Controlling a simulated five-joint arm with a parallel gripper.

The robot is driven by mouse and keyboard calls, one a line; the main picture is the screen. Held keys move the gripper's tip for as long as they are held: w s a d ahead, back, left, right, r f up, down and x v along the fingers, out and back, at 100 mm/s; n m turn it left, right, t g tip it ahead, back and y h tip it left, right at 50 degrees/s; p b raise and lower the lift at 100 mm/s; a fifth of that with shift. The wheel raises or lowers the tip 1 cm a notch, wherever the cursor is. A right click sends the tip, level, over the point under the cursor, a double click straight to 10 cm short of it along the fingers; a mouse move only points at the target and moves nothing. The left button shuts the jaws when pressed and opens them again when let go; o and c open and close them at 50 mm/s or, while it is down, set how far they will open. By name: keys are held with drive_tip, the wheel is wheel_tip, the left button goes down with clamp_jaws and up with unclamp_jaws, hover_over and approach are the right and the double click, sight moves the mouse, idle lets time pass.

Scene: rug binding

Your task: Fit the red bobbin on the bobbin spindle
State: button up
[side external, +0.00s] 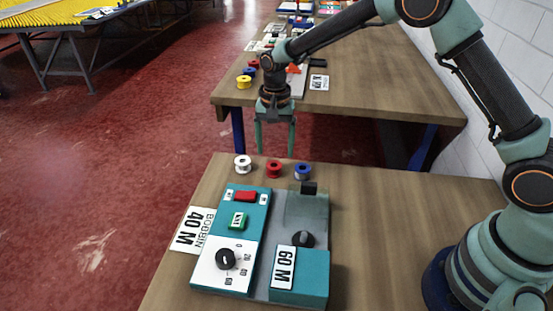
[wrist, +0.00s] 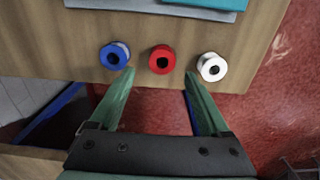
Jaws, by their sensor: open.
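The red bobbin (side external: 273,169) stands upright near the table's far edge, between the white bobbin (side external: 243,164) and the blue bobbin (side external: 302,171). In the wrist view the red bobbin (wrist: 162,49) lies just beyond and between my fingertips. My gripper (side external: 275,149) is open and empty, pointing down above the red bobbin; its two fingers also show in the wrist view (wrist: 159,82). The winding machine (side external: 262,196) stands nearer the side camera. I cannot clearly make out the bobbin spindle; a black knob (side external: 303,239) and a see-through part show on the machine's right side.
A "BOBBIN 40 M" card (side external: 193,230) and a "60 M" card (side external: 284,267) are here. A second table (side external: 350,95) with similar items stands behind, across a gap.

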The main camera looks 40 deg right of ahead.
sight(274, 161)
drive_tip(key=f, duration=0.5)
drive_tip(key=shift+a, duration=0.2)
drive_tip(key=shift+c, duration=0.3)
clamp_jaws()
drive_tip(key=shift+r, duration=0.1)
wheel_tip(274, 161, up, 18)
drive_tip(key=r, duration=0.1)
drive_tip(key=s+a+f, duration=0.2)
drive_tip(key=s, duration=0.5)
drive_tip(key=s+a+f, duration=0.3)
drive_tip(key=s, duration=0.4)
drive_tip(key=s+a+f, duration=0.3)
drive_tip(key=s, duration=0.4)
drive_tip(key=shift+s, duration=0.15)
